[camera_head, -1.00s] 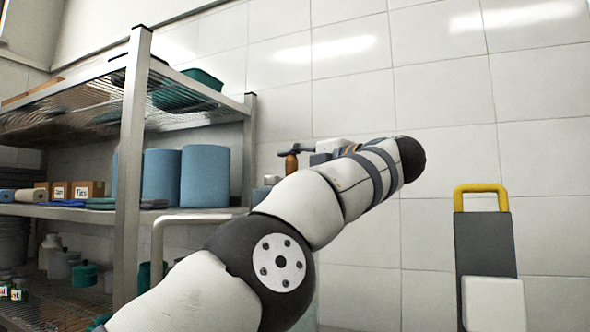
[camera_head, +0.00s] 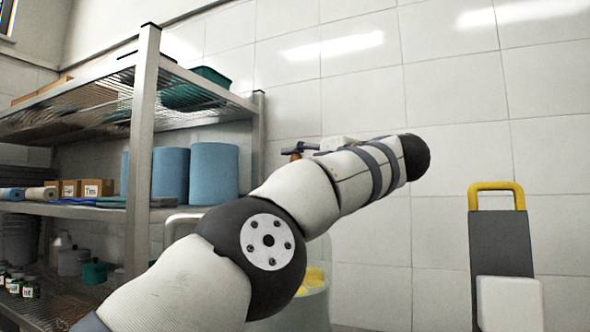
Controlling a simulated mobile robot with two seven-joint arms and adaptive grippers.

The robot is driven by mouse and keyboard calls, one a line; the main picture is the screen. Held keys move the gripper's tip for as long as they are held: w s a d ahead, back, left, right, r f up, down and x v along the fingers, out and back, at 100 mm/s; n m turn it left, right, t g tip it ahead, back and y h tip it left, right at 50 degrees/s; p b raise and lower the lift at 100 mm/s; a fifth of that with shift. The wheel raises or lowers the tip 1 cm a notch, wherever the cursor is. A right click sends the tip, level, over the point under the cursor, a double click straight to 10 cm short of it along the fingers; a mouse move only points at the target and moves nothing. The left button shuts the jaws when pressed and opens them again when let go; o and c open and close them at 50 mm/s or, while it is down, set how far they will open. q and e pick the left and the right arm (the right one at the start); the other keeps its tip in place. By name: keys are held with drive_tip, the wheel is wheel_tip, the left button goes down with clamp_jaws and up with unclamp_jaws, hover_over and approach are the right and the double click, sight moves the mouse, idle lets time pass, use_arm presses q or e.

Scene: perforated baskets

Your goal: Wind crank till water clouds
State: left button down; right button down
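My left arm crosses the view from the lower left up to the middle and hides much behind it. I cannot make out its gripper. Just above the arm shows a small orange and dark grey part (camera_head: 298,151), perhaps the crank, beside a white block (camera_head: 337,143); most of both is hidden. A pale translucent tub (camera_head: 312,307) with yellow pieces (camera_head: 314,277) in it stands below and behind the arm, partly covered. Whether its water is clear or cloudy cannot be told. My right gripper is not in view.
A metal rack (camera_head: 142,150) at left holds blue rolls (camera_head: 213,174), small boxes (camera_head: 97,188), a green basket (camera_head: 197,88) and several jars. A grey panel with a yellow handle (camera_head: 496,187) and white box (camera_head: 510,303) stands at right before the tiled wall.

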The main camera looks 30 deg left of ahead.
use_arm(q)
drive_tip(key=shift+s+a, duration=0.1)
drive_tip(key=shift+a, duration=0.05)
idle(0.7)
drive_tip(key=c, duration=1.2)
unclamp_jaws()
drive_tip(key=o, duration=0.4)
drive_tip(key=shift+s+a, duration=0.1)
drive_tip(key=shift+s, duration=0.05)
drive_tip(key=shift+o, duration=0.2)
drive_tip(key=shift+d, duration=0.3)
drive_tip(key=s+d, duration=0.1)
drive_tip(key=d, duration=0.6)
drive_tip(key=shift+s, duration=0.15)
drive_tip(key=shift+c, duration=0.5)
